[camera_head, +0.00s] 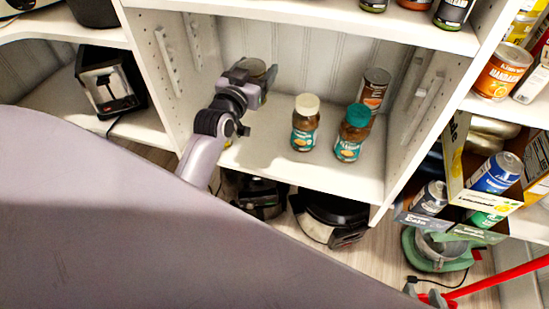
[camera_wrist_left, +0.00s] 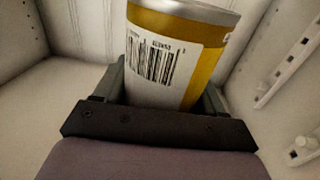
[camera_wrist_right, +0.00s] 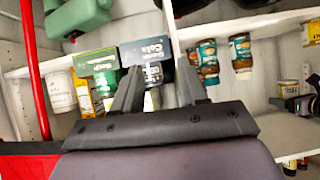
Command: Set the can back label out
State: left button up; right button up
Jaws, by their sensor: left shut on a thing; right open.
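The can (camera_head: 253,67) is in my left gripper (camera_head: 257,80), inside the middle shelf compartment towards its left. In the left wrist view the can (camera_wrist_left: 187,60) is yellow with a silver rim, and a white barcode label (camera_wrist_left: 158,62) faces that camera. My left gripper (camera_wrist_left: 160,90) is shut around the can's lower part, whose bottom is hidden. I cannot tell whether the can touches the shelf. My right gripper (camera_wrist_right: 157,78) is open and empty in the right wrist view, with shelves and goods beyond it.
Side walls and an upper shelf (camera_head: 310,15) bound the compartment. A red pole (camera_head: 500,277) slants at lower right.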

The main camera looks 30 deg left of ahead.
pick_arm(q)
notch_tip(320, 180, down, 5)
jog(key=shift+f+b, duration=0.15)
jog(key=shift+b, duration=1.05)
notch_tip(320, 180, down, 14)
jog(key=b, duration=0.6)
jog(key=shift+f, duration=0.35)
pick_arm(e)
jog(key=a+y, duration=0.1)
jog(key=w+a+y, duration=0.1)
jog(key=a, duration=0.3)
jog(key=shift+w+a+t+y, duration=0.1)
jog(key=shift+w+t+y, duration=0.3)
jog(key=shift+f, duration=0.15)
